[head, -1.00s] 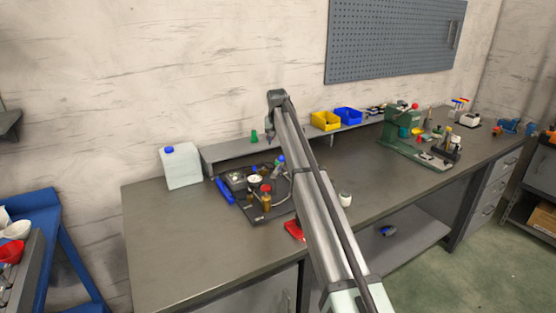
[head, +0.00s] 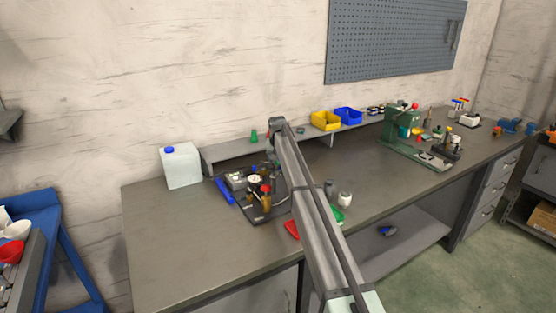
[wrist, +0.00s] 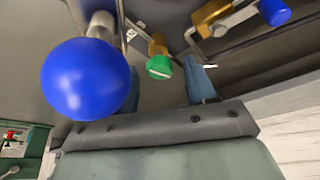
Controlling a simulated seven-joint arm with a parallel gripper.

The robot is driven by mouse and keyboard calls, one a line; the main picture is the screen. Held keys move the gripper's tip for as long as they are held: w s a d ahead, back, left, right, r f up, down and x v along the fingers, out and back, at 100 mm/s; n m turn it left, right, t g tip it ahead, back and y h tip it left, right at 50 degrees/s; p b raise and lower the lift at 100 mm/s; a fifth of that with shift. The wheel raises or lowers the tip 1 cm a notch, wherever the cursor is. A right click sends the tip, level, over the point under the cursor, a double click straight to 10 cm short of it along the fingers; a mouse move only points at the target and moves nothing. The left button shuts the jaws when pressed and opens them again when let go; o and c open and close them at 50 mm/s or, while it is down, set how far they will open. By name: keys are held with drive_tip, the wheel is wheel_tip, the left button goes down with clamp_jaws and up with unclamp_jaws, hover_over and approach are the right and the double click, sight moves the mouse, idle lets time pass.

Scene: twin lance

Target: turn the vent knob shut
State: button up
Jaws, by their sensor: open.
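A small bench rig on a dark plate (head: 262,214) stands left of my arm, with brass parts and small knobs. In the wrist view a large blue ball knob (wrist: 86,80) is close to the camera at the left. A green knob with a pale slot (wrist: 159,67) sits on a brass fitting (wrist: 158,45) behind it. I cannot tell for sure which one is the vent knob. My gripper (wrist: 166,82) is open, its right finger to the right of the green knob and its left finger mostly hidden by the blue ball. I see no grip on anything.
A brass valve with a blue-tipped lever (wrist: 274,12) is at the wrist view's upper right. A white jug (head: 181,166) and a blue object (head: 224,191) stand left of the rig. A white jar (head: 345,199) is right of my arm. The front left bench is clear.

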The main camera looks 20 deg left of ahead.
drive_tip(key=c, duration=1)
drive_tip(key=shift+a+m+h, duration=0.1)
drive_tip(key=shift+m+h, duration=0.4)
drive_tip(key=shift+m, duration=1)
drive_tip(key=shift+c, duration=0.2)
drive_tip(key=o, duration=1)
drive_tip(key=shift+o, duration=0.2)
drive_tip(key=v, duration=1.3)
drive_tip(key=shift+s+r, duration=0.3)
drive_tip(key=shift+r, duration=0.05)
